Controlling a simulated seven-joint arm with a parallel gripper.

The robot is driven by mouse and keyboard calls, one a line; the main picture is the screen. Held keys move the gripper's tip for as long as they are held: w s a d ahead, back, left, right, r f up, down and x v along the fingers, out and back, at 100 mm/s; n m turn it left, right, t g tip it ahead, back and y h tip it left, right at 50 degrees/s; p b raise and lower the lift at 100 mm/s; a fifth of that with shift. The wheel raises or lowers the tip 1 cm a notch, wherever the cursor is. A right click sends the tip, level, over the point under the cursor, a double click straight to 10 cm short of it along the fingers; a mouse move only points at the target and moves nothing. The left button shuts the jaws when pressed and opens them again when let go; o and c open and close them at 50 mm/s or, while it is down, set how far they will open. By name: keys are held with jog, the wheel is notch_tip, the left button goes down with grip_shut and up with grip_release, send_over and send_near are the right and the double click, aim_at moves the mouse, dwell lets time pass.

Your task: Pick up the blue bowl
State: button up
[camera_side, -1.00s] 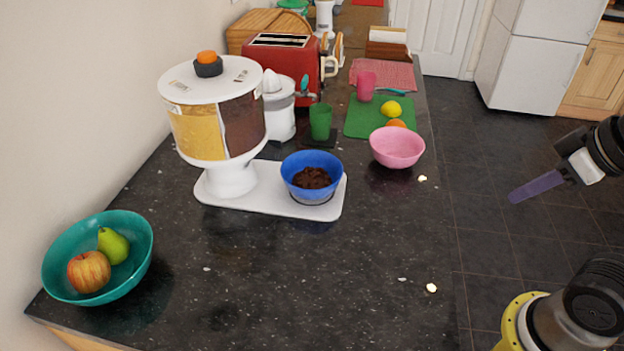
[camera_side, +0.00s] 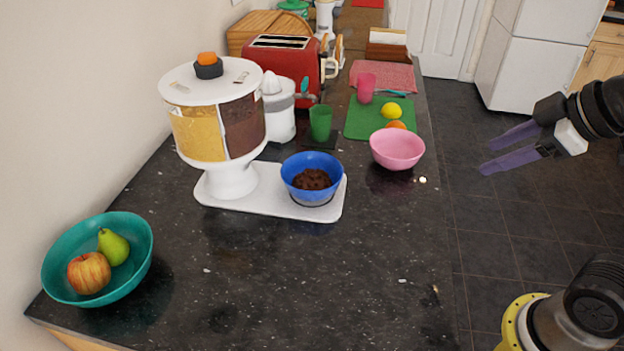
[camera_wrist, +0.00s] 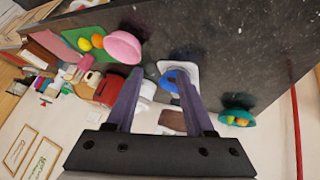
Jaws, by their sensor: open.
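The blue bowl (camera_side: 312,172) stands upright on the white base of the dispenser (camera_side: 262,192). It holds a dark brown filling. In the wrist view the blue bowl (camera_wrist: 182,78) shows partly behind one finger. My gripper (camera_side: 485,156) is open and empty, with two purple fingers apart. It is to the right of the counter, well away from the bowl. In the wrist view the fingers of my gripper (camera_wrist: 152,72) spread on both sides of the middle.
A pink bowl (camera_side: 397,149) stands between my gripper and the blue bowl, slightly farther back. The tall dispenser's drum (camera_side: 214,110) rises left of the blue bowl. A teal bowl (camera_side: 140,262) with fruit is at the front left. The front middle of the counter (camera_side: 330,285) is clear.

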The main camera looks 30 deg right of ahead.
jog(key=w+a+r+n+y, duration=0.1)
jog(key=w+a+n, duration=0.4)
jog(key=w, duration=0.4)
jog(key=n+g+y, duration=0.1)
jog(key=n, duration=0.4)
send_near(323, 190)
jog(key=x, duration=0.3)
jog(key=d+x, duration=0.1)
jog(key=x, duration=0.1)
jog(key=shift+w+f, duration=0.2)
jog(key=shift+f, duration=0.2)
jog(key=shift+a+x, duration=0.25)
jog(key=shift+x, duration=1.1)
jog(key=shift+a+x, duration=0.25)
jog(key=shift+x, duration=1.1)
jog(key=shift+s+r, duration=0.1)
grip_shut()
jog(key=shift+r, duration=0.1)
